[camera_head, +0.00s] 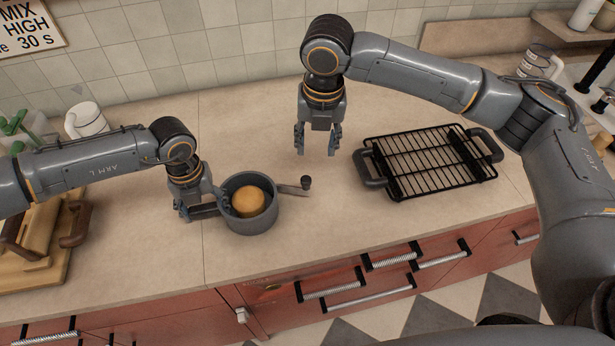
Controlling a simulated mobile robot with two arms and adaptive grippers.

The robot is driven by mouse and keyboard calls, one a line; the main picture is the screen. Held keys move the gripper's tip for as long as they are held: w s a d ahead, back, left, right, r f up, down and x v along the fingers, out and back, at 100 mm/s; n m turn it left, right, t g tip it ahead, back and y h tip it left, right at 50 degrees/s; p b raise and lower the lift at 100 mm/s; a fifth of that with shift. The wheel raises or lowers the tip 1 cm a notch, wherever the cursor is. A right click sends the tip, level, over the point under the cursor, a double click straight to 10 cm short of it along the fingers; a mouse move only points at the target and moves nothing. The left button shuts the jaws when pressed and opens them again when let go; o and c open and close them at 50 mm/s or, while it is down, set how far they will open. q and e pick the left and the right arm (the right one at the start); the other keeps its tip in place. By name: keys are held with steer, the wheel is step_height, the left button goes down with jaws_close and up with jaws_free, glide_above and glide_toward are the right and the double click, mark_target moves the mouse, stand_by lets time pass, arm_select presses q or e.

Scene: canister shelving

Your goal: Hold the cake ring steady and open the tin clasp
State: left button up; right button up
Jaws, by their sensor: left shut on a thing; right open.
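The cake ring (262,222) is a round grey tin on the counter, left of centre, with a golden cake (248,201) inside. Its clasp (294,189) is a lever with a dark knob (306,182) sticking out from the right side of the ring. My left gripper (207,211) is shut on the left side of the ring; its fingertips are partly hidden. My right gripper (318,146) is open and empty, pointing down above the counter, behind and a little right of the clasp, apart from it.
A black wire rack (430,162) with thick grey handles lies right of the ring. Wooden boards (35,262) lie at the far left, with a white container (86,119) behind them. Drawers with metal handles (330,290) line the counter front. Bare counter surrounds the clasp.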

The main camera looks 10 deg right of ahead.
mark_target(306, 179)
steer(key=f, duration=0.3)
steer(key=a+f+m, duration=0.1)
steer(key=f, duration=0.3)
steer(key=a+f+m+g, duration=0.1)
steer(key=f, duration=0.3)
steer(key=shift+f, duration=0.15)
jaws_close()
